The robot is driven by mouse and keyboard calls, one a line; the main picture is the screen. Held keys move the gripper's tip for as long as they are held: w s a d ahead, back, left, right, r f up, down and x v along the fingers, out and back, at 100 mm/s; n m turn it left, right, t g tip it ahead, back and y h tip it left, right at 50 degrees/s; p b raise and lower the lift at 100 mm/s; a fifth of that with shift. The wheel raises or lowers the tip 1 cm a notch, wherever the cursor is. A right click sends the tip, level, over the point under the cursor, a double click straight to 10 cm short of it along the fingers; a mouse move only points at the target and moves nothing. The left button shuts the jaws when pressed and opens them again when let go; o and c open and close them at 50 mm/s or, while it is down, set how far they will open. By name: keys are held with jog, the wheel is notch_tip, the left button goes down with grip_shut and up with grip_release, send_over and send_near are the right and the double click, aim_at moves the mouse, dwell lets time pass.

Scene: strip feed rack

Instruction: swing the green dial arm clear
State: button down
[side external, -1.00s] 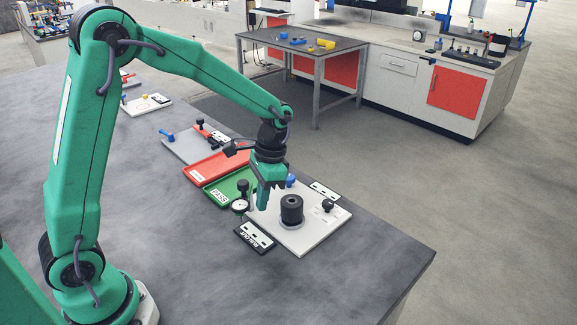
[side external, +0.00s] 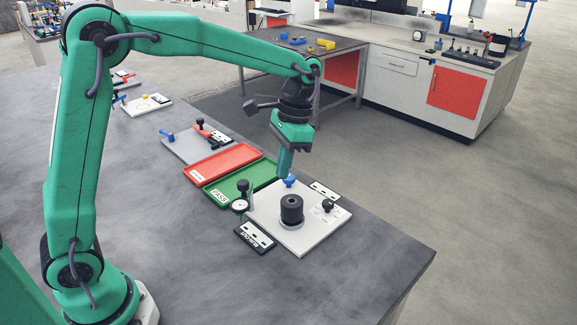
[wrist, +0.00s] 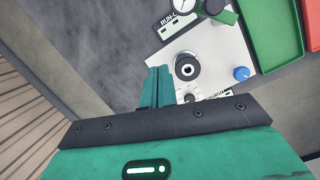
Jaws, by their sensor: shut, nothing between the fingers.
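The dial gauge (side external: 240,205), with a round white face, sits at the left edge of the white plate (side external: 300,245), below a black knob (side external: 243,186). In the wrist view the green dial arm (wrist: 226,16) shows at the top, beside the dial face (wrist: 183,5). The dial lies to one side of the black ringed cylinder (side external: 291,209), not over it. The cylinder also shows in the wrist view (wrist: 186,67). My gripper (side external: 284,174) is shut and empty, above the plate's back edge, apart from the dial. Its fingers (wrist: 156,85) are together in the wrist view.
A blue knob (side external: 290,181) stands at the plate's back, close below my fingertips in the picture. A second black knob (side external: 328,205) is at the right. The green PASS tray (side external: 262,172) and red tray (side external: 233,156) lie left. A black label plate (side external: 254,238) lies in front.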

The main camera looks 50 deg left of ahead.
aim_at(243, 182)
jog(key=c, duration=1.5)
grip_release()
jog(key=shift+a+r, duration=0.1)
jog(key=shift+a, duration=0.15)
jog(key=o, duration=0.4)
jog(key=s+a+n+t, duration=0.1)
jog(key=a, duration=0.2)
jog(key=s+a+n, duration=0.1)
jog(key=a, duration=0.2)
jog(key=s+a+n+t, duration=0.1)
jog(key=a, duration=0.3)
jog(key=shift+s+a+t, duration=0.1)
jog(key=shift+s+t, duration=0.1)
jog(key=shift+t, duration=0.1)
jog(key=shift+f, duration=4)
grip_shut()
